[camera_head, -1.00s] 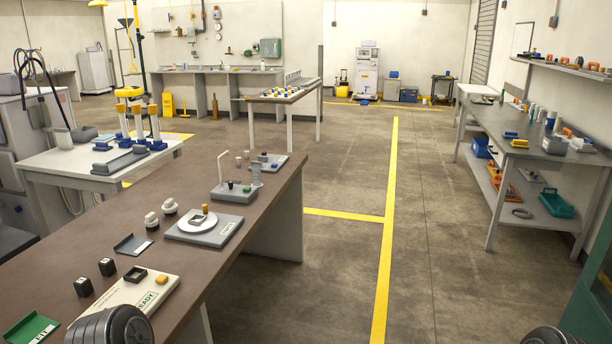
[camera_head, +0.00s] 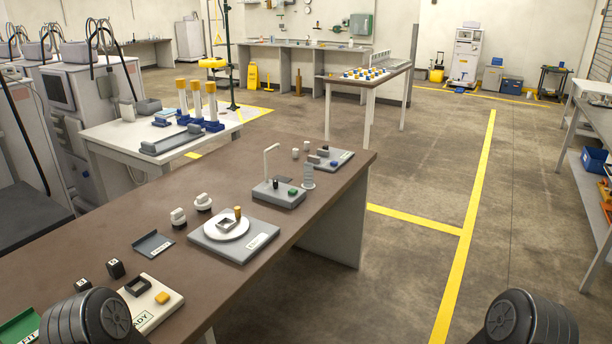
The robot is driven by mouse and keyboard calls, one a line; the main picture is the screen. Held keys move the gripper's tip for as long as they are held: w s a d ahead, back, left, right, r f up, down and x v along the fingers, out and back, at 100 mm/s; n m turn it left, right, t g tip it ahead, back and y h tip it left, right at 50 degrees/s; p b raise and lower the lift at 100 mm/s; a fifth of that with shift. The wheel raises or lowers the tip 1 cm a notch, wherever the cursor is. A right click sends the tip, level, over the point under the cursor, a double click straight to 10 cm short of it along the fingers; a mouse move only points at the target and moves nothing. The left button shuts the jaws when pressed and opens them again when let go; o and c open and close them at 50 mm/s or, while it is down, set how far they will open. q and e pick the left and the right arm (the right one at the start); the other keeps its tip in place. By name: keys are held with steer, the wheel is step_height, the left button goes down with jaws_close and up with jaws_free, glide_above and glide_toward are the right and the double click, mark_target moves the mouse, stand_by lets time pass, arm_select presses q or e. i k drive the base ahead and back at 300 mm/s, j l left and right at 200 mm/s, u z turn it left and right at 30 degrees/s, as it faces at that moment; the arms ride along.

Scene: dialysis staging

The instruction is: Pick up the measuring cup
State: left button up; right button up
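I cannot make out a measuring cup for certain. A small translucent grey ridged upright piece (camera_head: 308,177) stands on the brown bench (camera_head: 270,176), beside a grey base with a thin white post (camera_head: 279,194); it is too small to tell whether it is a cup. Dark rounded parts of my two arms show at the bottom left and bottom right. Neither gripper's fingers are in view, so I cannot see whether they hold anything.
The brown bench also holds a grey scale with a round white plate (camera_head: 229,229), a white READY pad (camera_head: 160,307) and small blocks. A white table (camera_head: 110,135) stands behind it at left. The floor right of the bench is open; a long side bench (camera_head: 598,118) edges it.

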mark_target(308, 176)
steer(key=i+l+u, duration=0.1)
steer(key=i+l, duration=0.25)
steer(key=i+l+u, duration=0.1)
steer(key=i+l, duration=0.25)
steer(key=i+l+u, duration=0.1)
steer(key=i+l, duration=0.2)
steer(key=l, duration=0.25)
steer(key=i+l+u, duration=0.1)
steer(key=i+l, duration=0.2)
steer(key=l, duration=0.15)
steer(key=i+l, duration=0.3)
steer(key=l, duration=0.2)
steer(key=i+l+u, duration=0.15)
steer(key=l, duration=0.35)
steer(key=i+l+u, duration=0.1)
steer(key=i+l, duration=0.25)
steer(key=l, duration=0.15)
steer(key=i+l+u, duration=0.1)
steer(key=i+l, duration=0.15)
steer(key=l, duration=0.3)
